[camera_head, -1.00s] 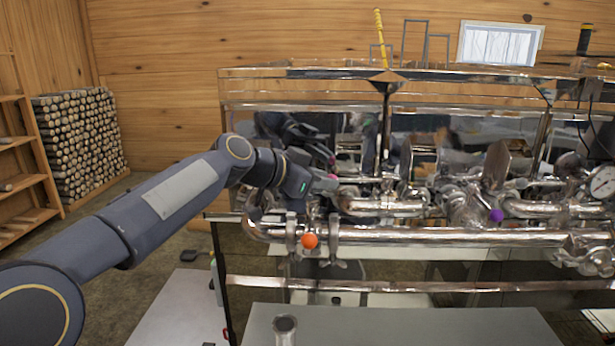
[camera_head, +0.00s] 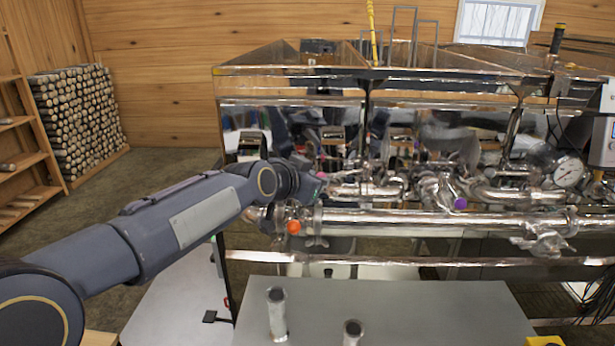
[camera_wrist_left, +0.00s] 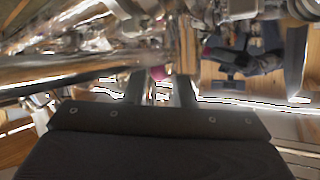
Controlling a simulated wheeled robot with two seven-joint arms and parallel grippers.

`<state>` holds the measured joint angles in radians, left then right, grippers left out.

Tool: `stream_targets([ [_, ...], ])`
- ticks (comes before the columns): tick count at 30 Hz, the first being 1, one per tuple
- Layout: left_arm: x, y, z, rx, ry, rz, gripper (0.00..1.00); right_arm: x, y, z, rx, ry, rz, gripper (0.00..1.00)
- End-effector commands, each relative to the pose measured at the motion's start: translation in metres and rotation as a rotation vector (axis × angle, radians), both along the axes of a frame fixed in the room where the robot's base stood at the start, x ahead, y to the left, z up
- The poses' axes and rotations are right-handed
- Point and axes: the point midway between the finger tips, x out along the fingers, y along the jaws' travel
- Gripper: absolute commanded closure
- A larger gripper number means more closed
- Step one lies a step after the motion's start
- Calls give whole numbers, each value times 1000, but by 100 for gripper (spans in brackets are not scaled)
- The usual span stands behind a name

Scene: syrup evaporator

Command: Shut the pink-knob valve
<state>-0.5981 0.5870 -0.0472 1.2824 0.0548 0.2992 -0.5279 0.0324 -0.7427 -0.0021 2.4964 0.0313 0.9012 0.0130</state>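The pink knob (camera_wrist_left: 158,73) shows in the left wrist view, between and just beyond the two fingertips of my left gripper (camera_wrist_left: 160,84). The fingers are apart, with a gap on each side of the knob; I cannot tell whether either touches it. In the head view the pink knob (camera_head: 321,175) is a small spot at the tip of my left gripper (camera_head: 313,187), at the left end of the evaporator's pipes. My gripper hides most of the valve, so its handle angle is unclear. My right gripper is not in view.
An orange knob (camera_head: 294,227) sits just below my left gripper, and a purple knob (camera_head: 460,203) is further right. A steel pipe (camera_head: 420,219) runs across the front. A grey table (camera_head: 400,300) below carries metal cylinders (camera_head: 277,312). The shiny pan wall (camera_head: 290,115) stands behind the gripper.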

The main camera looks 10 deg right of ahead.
Motion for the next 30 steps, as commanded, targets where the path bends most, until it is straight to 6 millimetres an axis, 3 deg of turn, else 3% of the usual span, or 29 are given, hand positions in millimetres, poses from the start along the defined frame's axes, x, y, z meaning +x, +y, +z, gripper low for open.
stream_targets([
  [5, 0, 0, -1, 1, 1, 0, 56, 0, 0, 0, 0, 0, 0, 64],
  [14, -2, 2, 1, -1, -1, 0, 56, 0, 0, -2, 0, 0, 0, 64],
  [30, -53, 46, 27, 1, 0, 1, 56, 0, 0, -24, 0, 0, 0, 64],
])
